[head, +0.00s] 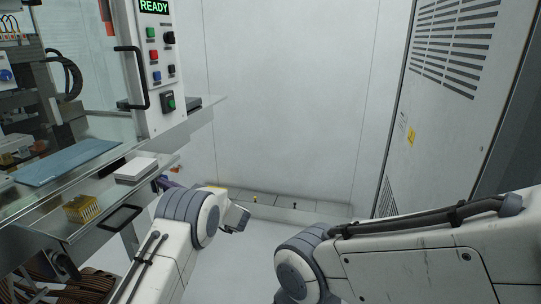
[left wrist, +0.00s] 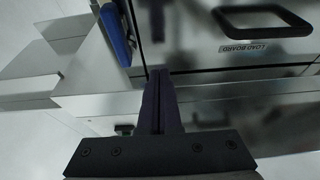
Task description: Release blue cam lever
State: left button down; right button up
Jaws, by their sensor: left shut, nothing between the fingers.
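In the left wrist view a blue lever (left wrist: 115,34) stands along the edge of the metal machine front, just left of the fingertips. My left gripper (left wrist: 160,74) is shut and empty, with its dark fingers pointing at the machine front. A gap shows between the fingers and the lever; the depth between them is hard to tell. In the head view my left gripper (head: 168,183) is a small dark purple shape beside the machine's right edge, mostly hidden behind my arm. I cannot make out the lever clearly there. My right gripper is outside both views.
A drawer handle (left wrist: 262,20) sits above a LOAD BOARD label. Open floor lies between.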

pick_arm(q)
jog(key=w+b+v, duration=0.1)
jog(key=v, duration=0.7)
jog(key=w+d+r+m+t+h+p, duration=0.1)
jog(key=w+d+r+m+t+h, duration=0.2)
jog(key=d+r+m+t+h, duration=0.25)
jog(key=w+d+r+m+t+h+p, duration=0.1)
jog(key=w+d+r+m+t+h, duration=0.25)
jog(key=d+h, duration=0.45)
jog(key=s+d+m+g+h+p, duration=0.2)
jog(key=s+d+m+h, duration=0.3)
jog(key=s+d+h, duration=0.3)
jog(key=shift+d+r+h, duration=0.2)
jog(key=shift+d+h, duration=0.45)
jog(key=shift+d, duration=0.1)
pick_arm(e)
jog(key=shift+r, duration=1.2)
pick_arm(q)
jog(key=shift+w, duration=0.1)
